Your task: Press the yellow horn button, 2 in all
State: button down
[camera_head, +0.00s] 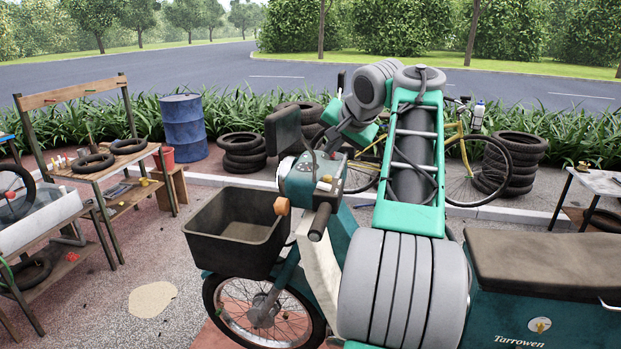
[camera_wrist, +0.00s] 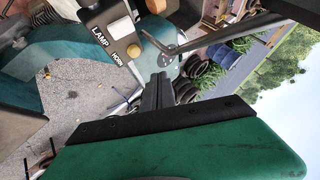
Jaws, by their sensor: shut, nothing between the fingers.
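The yellow horn button (camera_wrist: 133,51) shows in the wrist view on a dark switch box, beside the printed word HORN. A cream lamp switch (camera_wrist: 120,29) sits next to it, marked LAMP. In the head view the switch box (camera_head: 325,190) is on the scooter's handlebar, by the black grip. My gripper (camera_wrist: 160,80) is shut and empty. In the head view my arm's end reaches down close to the handlebar, and the fingertips are hard to make out there.
The scooter's teal handlebar cover (camera_head: 298,186), a mirror (camera_head: 283,131) and a dark front basket (camera_head: 237,232) stand close around my gripper. The brown seat (camera_head: 545,262) is at the right. Workbenches, a blue drum (camera_head: 184,127) and stacked tyres (camera_head: 243,152) stand farther off.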

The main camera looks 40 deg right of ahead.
aim_at(329, 181)
jog(key=f, duration=0.1)
jog(key=f+b, duration=0.1)
jog(key=shift+a+f, duration=0.3)
jog(key=shift+f, duration=0.05)
jog(key=shift+d+f+b, duration=0.2)
jog(key=shift+f+b, duration=0.4)
jog(key=shift+b, duration=0.05)
jog(key=shift+a, duration=0.1)
dwell(1.0)
jog(key=shift+w+f, duration=0.1)
jog(key=shift+f, duration=0.25)
